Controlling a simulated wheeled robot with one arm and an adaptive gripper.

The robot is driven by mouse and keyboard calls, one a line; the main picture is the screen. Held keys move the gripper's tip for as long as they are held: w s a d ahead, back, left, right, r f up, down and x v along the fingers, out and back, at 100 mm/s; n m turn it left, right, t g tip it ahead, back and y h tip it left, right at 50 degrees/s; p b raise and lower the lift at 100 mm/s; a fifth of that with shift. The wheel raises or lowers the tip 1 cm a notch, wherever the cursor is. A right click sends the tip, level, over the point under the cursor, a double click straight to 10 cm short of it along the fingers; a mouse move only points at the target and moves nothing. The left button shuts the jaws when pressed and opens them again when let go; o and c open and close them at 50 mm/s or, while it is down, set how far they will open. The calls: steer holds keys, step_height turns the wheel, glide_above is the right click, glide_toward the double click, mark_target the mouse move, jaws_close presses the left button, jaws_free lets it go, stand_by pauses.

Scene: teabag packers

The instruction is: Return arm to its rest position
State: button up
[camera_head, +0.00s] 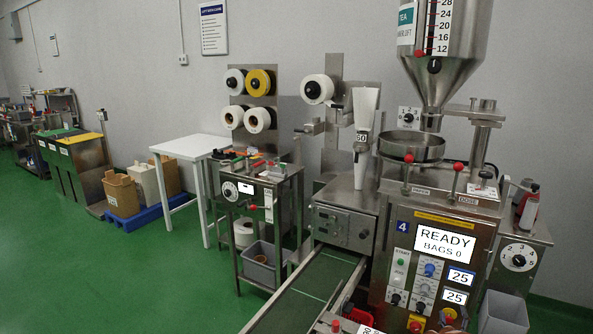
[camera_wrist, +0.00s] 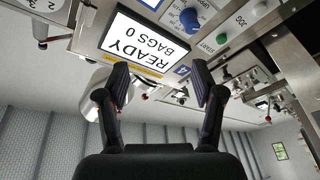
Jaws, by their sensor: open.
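My gripper (camera_wrist: 160,84) shows in the wrist view with its two black fingers spread apart and nothing between them. The view is upside down, and the fingers point toward the front of the packing machine. The machine's display (camera_wrist: 143,45) reads READY, BAGS 0 and lies beyond the fingers. I cannot tell the exact gap between fingers and panel. In the head view the same display (camera_head: 443,242) shows on the machine front, and my arm and gripper are not visible there.
A steel hopper (camera_head: 440,60) tops the machine. A green conveyor (camera_head: 308,290) runs out front-left. A reel stand (camera_head: 262,195), a white table (camera_head: 190,147) and cardboard boxes (camera_head: 122,193) stand to the left. A grey bin (camera_head: 503,313) is at lower right. Green floor at left is clear.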

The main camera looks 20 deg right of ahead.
steer(key=w+a+r+m+g+y, duration=0.1)
steer(key=w+a+r+y, duration=0.1)
steer(key=w+a+r, duration=0.3)
steer(key=w+a+m+g+y+b, duration=0.1)
steer(key=w+a, duration=0.3)
steer(key=w, duration=0.4)
steer(key=w+a+r+g+y, duration=0.1)
steer(key=w+a+r+y, duration=0.1)
steer(key=w+a+r, duration=0.3)
steer(key=w+a+r+n+g+y+b, duration=0.1)
steer(key=a+r+g+y, duration=0.2)
steer(key=a, duration=0.9)
steer(key=w+a+r+y, duration=0.1)
steer(key=a+r+y, duration=0.25)
steer(key=a, duration=0.95)
steer(key=s+a+r+n+g+y, duration=0.1)
steer(key=s+a+r+g, duration=0.2)
steer(key=s+a, duration=0.55)
steer(key=s+a+r+g, duration=0.2)
steer(key=s+a+r, duration=0.1)
steer(key=s+a, duration=0.5)
steer(key=s+a+r+g+b, duration=0.1)
steer(key=s+a+g, duration=0.1)
steer(key=s, duration=1.5)
steer(key=s+a+r+g+b, duration=0.1)
steer(key=s+g, duration=0.4)
steer(key=s, duration=1.2)
steer(key=shift+a+r, duration=0.5)
steer(key=shift+a, duration=0.7)
